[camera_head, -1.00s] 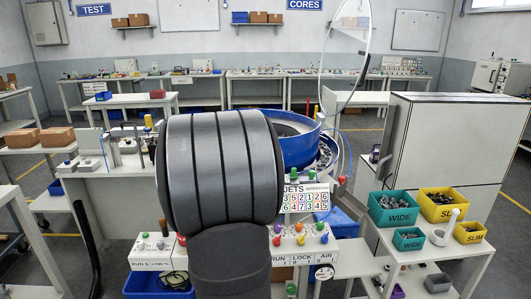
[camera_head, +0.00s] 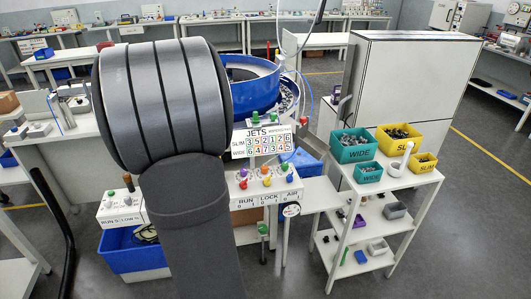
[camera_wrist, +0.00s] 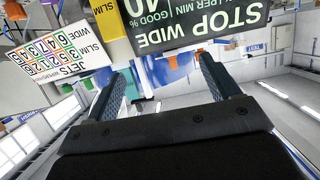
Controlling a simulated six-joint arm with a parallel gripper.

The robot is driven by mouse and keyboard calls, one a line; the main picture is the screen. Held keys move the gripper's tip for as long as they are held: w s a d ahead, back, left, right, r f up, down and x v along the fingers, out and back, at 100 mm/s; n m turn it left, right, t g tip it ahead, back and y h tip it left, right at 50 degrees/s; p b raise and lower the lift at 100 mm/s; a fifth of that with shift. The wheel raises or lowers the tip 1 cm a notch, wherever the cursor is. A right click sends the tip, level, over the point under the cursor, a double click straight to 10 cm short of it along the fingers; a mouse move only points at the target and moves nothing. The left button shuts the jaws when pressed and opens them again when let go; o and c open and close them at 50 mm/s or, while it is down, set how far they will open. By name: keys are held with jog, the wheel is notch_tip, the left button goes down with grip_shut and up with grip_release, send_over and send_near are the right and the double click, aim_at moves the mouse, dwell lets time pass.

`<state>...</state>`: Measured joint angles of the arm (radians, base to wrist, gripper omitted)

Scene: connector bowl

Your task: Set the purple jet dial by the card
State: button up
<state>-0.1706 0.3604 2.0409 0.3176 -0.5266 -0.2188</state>
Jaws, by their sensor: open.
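The purple dial is not seen in the wrist view. In the head view my arm hides my gripper.
A dark STOP WIDE sign (camera_wrist: 200,22) lies close beyond my fingers in the wrist view. A blue bowl (camera_head: 250,90) stands behind the card. A shelf cart (camera_head: 405,180) at right holds green WIDE and yellow SLIM bins. A blue bin (camera_head: 130,250) sits at lower left.

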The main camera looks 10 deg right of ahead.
jog(key=shift+w, duration=0.35)
jog(key=c, duration=0.3)
jog(key=w+g, duration=0.2)
jog(key=w+m+g+y, duration=0.1)
jog(key=shift+w+d+f, duration=0.15)
jog(key=shift+d+f, duration=0.1)
jog(key=shift+f, duration=0.15)
jog(key=c, duration=0.4)
jog(key=shift+o, duration=0.2)
jog(key=m+g+h, duration=0.3)
jog(key=m+g, duration=0.2)
jog(key=g, duration=0.2)
send_near(243, 170)
jog(key=shift+g, duration=0.3)
jog(key=x, duration=0.8)
jog(key=shift+w+f, duration=0.3)
jog(key=shift+w, duration=0.1)
jog(key=shift+c, duration=0.5)
jog(key=c, duration=0.9)
